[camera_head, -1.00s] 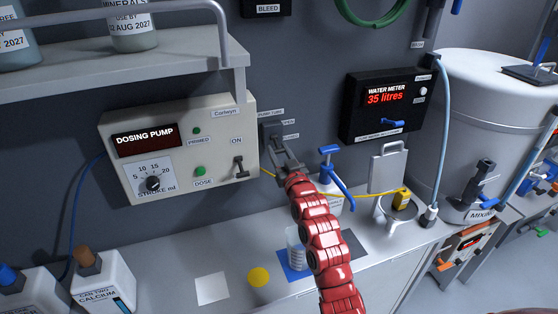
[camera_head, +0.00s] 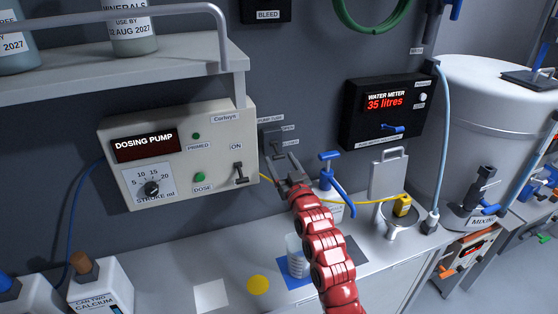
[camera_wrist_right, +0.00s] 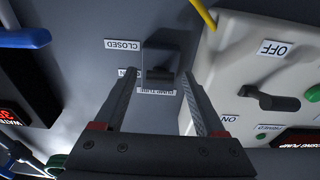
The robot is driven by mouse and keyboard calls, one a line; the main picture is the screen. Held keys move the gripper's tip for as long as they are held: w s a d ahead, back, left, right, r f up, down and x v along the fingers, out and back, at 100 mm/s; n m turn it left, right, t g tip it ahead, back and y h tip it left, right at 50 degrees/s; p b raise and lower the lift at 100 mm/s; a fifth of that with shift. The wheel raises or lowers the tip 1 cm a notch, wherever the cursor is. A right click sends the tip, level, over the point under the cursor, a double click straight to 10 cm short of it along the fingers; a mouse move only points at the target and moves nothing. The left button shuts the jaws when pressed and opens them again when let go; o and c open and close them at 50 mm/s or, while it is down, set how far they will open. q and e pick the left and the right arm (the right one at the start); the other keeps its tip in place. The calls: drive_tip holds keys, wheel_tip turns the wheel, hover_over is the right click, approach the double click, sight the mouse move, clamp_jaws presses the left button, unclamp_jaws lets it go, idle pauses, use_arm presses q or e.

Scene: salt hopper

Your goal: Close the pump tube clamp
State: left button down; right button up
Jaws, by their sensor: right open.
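The pump tube clamp (camera_head: 271,138) is a dark block with a lever on the back wall, just right of the dosing pump box. In the right wrist view the clamp (camera_wrist_right: 163,62) appears upside down, with its dark lever between my fingertips. The lever looks level with a label half hidden by a finger, and below the CLOSED label (camera_wrist_right: 122,44) in that picture. My right gripper (camera_head: 284,161) is open in front of and slightly below the clamp, fingers pointing at it. I see no clear contact. My left gripper is not in view.
The dosing pump (camera_head: 180,150) with its ON switch stands close left of the clamp. A blue-handled tap (camera_head: 330,165) and the black water meter (camera_head: 388,110) are to the right. A beaker (camera_head: 295,255) stands on the bench below my arm.

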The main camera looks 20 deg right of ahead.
drive_tip(key=s+f+b, duration=0.1)
drive_tip(key=s+b, duration=0.1)
drive_tip(key=s, duration=1.3)
drive_tip(key=shift+d+f, duration=0.25)
drive_tip(key=shift+f, duration=0.15)
drive_tip(key=shift+d, duration=0.1)
